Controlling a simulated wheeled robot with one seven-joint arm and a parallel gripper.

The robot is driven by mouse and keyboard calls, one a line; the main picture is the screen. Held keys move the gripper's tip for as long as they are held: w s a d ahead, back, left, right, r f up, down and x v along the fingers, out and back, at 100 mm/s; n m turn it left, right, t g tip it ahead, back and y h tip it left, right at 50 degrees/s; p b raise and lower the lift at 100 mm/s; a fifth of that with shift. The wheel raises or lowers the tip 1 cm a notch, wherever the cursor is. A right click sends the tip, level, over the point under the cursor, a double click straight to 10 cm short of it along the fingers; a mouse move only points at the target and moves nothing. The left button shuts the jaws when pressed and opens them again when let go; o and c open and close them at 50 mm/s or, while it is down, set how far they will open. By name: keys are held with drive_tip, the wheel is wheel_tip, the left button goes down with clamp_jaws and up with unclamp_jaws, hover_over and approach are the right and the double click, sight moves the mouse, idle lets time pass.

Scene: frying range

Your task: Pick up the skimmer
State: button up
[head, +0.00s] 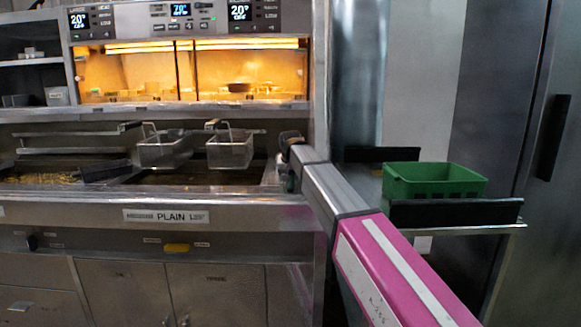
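I cannot make out a skimmer in the head view; it may be hidden behind my arm or too small to tell. My arm, grey with a pink section, reaches from the lower right to the right end of the fryer. My gripper (287,142) is a small dark shape at the arm's far end, by the right edge of the fryer well. Its fingers are too small and dark to read, and I cannot tell whether it holds anything.
Two wire fry baskets (165,151) (231,151) hang over the fryer well (190,177). Fries (40,179) lie at the far left. A lit warming shelf (190,76) is above. A green bin (433,180) stands on a side shelf at right, beside a tall steel door (543,200).

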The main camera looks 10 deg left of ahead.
clamp_jaws()
drive_tip(key=shift+r, duration=0.1)
